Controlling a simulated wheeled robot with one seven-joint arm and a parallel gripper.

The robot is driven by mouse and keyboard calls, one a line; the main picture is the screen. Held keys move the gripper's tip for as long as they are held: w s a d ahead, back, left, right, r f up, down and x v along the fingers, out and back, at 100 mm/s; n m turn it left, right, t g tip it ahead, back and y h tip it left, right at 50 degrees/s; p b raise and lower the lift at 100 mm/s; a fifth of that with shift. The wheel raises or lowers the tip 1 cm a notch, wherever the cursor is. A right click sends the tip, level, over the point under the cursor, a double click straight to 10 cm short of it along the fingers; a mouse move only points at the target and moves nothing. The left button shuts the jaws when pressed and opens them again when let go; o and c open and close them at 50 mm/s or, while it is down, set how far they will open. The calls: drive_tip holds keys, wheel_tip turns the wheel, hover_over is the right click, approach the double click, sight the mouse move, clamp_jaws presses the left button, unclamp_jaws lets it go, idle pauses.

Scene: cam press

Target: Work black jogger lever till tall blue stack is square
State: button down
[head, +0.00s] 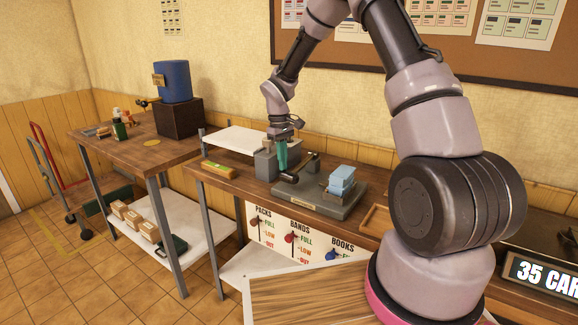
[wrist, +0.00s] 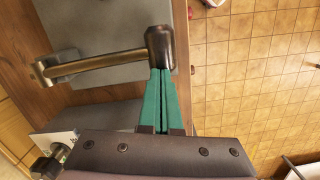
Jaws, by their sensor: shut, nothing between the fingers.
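The tall blue stack (head: 342,180) stands on the grey press base (head: 328,205) on the wooden bench; its layers look uneven. The black lever knob (wrist: 160,46) sits at the end of a metal lever arm (wrist: 95,66) in the wrist view. In the head view the black knob (head: 289,178) is just below my gripper. My gripper (head: 282,168) has green fingers pointing down, shut together with nothing between them. In the wrist view the fingertips (wrist: 161,72) are right at the knob; I cannot tell whether they touch it.
A yellow-green item (head: 219,170) lies on the bench to the left. A wooden tray (head: 377,218) lies right of the press. A sign with several knobs (head: 300,240) hangs on the bench front. Another table (head: 130,140) with a blue drum (head: 174,82) stands at the left.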

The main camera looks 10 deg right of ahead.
wheel_tip(320, 180, up, 11)
drive_tip(key=shift+w+a, duration=0.3)
drive_tip(key=shift+w, duration=0.15)
drive_tip(key=shift+f, duration=0.15)
idle(0.7)
